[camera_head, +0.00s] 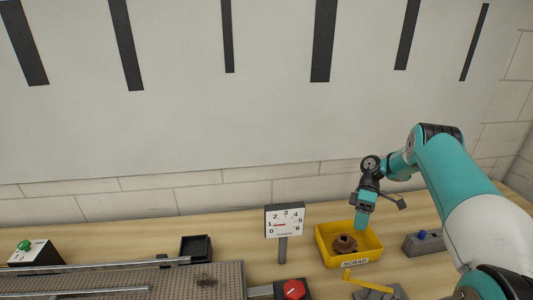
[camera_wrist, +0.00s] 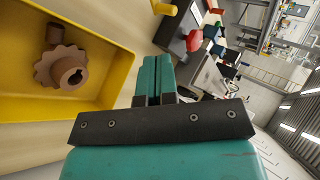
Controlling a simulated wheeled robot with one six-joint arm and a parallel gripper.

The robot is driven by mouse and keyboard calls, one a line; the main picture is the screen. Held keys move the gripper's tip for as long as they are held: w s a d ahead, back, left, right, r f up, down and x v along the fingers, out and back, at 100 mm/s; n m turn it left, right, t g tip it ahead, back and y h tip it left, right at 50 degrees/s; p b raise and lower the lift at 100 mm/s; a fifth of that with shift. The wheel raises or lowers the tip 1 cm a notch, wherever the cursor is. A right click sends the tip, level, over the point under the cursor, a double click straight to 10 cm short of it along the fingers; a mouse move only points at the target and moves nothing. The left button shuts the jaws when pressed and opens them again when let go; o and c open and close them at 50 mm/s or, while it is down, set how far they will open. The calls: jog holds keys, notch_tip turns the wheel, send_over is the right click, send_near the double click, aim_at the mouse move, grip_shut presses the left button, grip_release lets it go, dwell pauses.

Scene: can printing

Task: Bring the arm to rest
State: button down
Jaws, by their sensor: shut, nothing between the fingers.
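My gripper (camera_head: 361,220) is at the right in the head view, pointing down over the yellow scrap bin (camera_head: 329,257). In the wrist view its teal fingers (camera_wrist: 150,66) are together with nothing between them. The bin also shows in the wrist view (camera_wrist: 122,75), beside the fingers on the left. A brown gear-like part (camera_head: 345,243) lies in the bin, apart from the fingers. It shows toothed, with a central hole, in the wrist view (camera_wrist: 60,67). My arm reaches in from the right edge of the head view.
A dial gauge (camera_head: 284,222) stands left of the bin. A red button box (camera_head: 293,290) and a yellow-handled grey device (camera_head: 378,291) are in front. A grey box with a blue knob (camera_head: 424,243) is right of the bin. A black tray (camera_head: 196,248) is further left.

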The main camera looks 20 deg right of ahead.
jog(key=a+r+m+t+h+b, duration=0.1)
jog(key=a+r+b, duration=0.5)
jog(key=a, duration=0.5)
jog(key=a+r+t+h+b, duration=0.15)
jog(key=a+r+b, duration=0.25)
jog(key=a+r, duration=0.5)
jog(key=s+a+r+t+b, duration=0.15)
jog(key=s+a+b, duration=0.25)
jog(key=s+a, duration=0.55)
jog(key=s+a+f+t+b, duration=0.1)
jog(key=s+b, duration=0.1)
jog(key=s, duration=0.4)
jog(key=s+a+f+t+b, duration=0.1)
jog(key=s+a, duration=0.1)
jog(key=s, duration=0.4)
jog(key=shift+s+f+m+t+b, duration=0.3)
jog(key=shift+s+f+m+b, duration=0.05)
jog(key=shift+s+m, duration=0.05)
jog(key=shift+a, duration=0.15)
